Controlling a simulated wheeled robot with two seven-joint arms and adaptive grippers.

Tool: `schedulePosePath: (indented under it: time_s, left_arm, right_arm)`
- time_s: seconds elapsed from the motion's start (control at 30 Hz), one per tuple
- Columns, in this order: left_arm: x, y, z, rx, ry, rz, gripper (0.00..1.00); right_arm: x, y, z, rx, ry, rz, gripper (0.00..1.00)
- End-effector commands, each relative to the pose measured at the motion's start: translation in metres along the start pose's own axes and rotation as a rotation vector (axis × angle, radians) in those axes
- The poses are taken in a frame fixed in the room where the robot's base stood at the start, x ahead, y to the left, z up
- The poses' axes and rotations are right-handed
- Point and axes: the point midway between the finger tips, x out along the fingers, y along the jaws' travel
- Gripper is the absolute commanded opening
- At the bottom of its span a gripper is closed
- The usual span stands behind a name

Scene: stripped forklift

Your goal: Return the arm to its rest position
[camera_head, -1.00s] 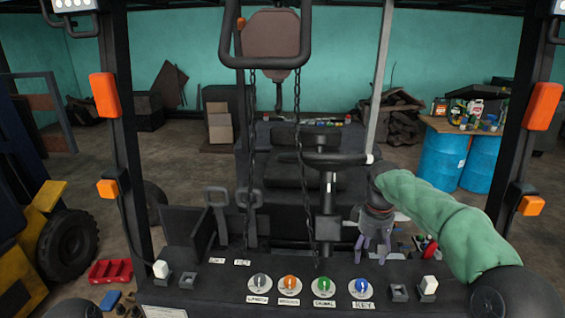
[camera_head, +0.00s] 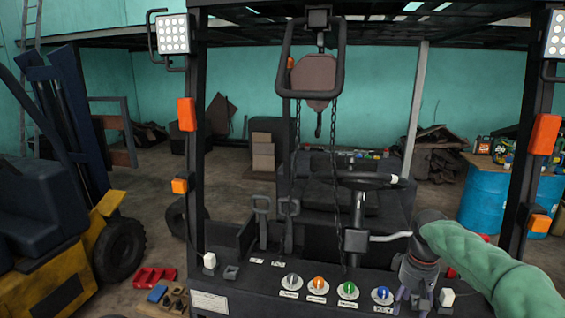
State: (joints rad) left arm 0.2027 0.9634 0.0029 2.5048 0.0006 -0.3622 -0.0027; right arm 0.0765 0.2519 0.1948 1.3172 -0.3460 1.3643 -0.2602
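My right arm, in a green sleeve, comes in from the right edge in the head view. Its gripper (camera_head: 414,296) points down over the right end of the dashboard panel (camera_head: 255,296), near the blue key knob (camera_head: 381,295). The fingers look spread, with nothing visible between them. The gripper partly hides the panel's right end and lies close to a white-topped switch (camera_head: 446,298). Whether it touches the panel I cannot tell. My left gripper is not in view.
A steering wheel (camera_head: 362,181) and levers (camera_head: 262,206) rise behind the panel. Dark posts (camera_head: 194,140) flank it, with a hook and chains (camera_head: 318,125) between. A yellow forklift (camera_head: 60,280) stands at left, blue drums (camera_head: 484,193) at right. Floor beyond is partly clear.

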Motion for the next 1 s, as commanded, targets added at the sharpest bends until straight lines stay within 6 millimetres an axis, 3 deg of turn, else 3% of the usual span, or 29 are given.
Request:
schedulePosePath:
  time_s: [0.27, 0.47, 0.57, 0.77, 0.9, 1.0]
  left_arm:
    - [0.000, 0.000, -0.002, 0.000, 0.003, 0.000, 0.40]
    - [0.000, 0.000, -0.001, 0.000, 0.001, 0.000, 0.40]
    - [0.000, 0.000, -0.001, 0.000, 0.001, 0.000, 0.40]
    - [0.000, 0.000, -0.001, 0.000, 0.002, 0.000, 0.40]
    - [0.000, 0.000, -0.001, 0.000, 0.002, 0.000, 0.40]
    - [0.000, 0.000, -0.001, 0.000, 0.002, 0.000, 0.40]
  right_arm:
    - [0.054, -0.014, -0.012, 0.001, 0.004, -0.036, 0.60]
    - [0.109, -0.032, -0.019, 0.011, 0.014, -0.077, 0.60]
    - [0.147, -0.046, -0.019, 0.023, 0.016, -0.108, 0.60]
    - [0.255, -0.095, -0.001, 0.088, 0.022, -0.201, 0.60]
    - [0.328, -0.139, 0.032, 0.174, 0.024, -0.269, 0.60]
    - [0.370, -0.170, 0.065, 0.247, 0.022, -0.307, 0.60]
